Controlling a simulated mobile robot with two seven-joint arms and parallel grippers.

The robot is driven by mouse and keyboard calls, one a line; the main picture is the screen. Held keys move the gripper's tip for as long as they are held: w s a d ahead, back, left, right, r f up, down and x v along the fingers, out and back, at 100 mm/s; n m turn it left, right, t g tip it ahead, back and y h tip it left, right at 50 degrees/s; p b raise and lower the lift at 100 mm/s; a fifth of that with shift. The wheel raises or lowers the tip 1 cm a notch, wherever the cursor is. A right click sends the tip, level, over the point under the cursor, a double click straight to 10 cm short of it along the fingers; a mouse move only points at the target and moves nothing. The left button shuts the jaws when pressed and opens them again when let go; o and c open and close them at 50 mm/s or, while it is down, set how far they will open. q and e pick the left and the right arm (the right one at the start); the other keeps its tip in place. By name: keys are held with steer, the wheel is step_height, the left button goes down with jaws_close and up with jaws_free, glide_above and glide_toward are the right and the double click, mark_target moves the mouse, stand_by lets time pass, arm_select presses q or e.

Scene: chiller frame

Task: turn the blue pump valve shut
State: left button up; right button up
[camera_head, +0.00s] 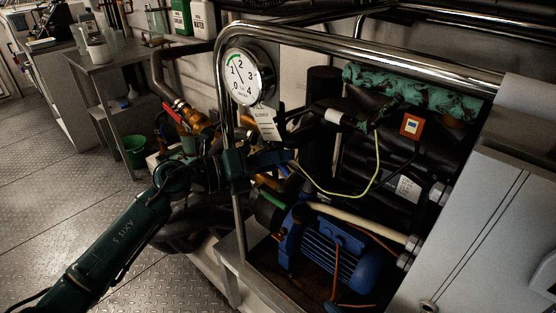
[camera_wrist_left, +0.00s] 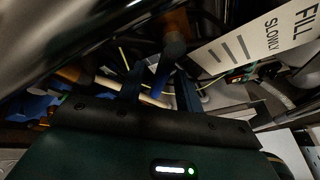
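My left gripper (camera_head: 288,158) reaches in from the left, past the chrome frame post, at the pipework above the blue pump motor (camera_head: 335,255). In the left wrist view my left gripper (camera_wrist_left: 157,82) has its two dark fingers apart. A narrow blue piece (camera_wrist_left: 161,82), which looks like the valve handle, shows between them below a dark rounded knob. Gaps seem to remain beside it; I cannot tell whether a finger touches it. In the head view the gripper and arm hide the valve. My right gripper is not in view.
A chrome tube frame (camera_head: 350,48) crosses above and beside the arm. A pressure gauge (camera_head: 248,77) with a hanging tag (camera_head: 268,124) is just above the gripper. A yellow-green wire (camera_head: 350,192) loops at its right. A grey cabinet (camera_head: 485,200) stands at right.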

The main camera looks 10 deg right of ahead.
arm_select(q)
steer(key=v, duration=1.2)
steer(key=shift+a+b, duration=0.2)
steer(key=shift+b, duration=0.25)
steer(key=shift+s, duration=0.1)
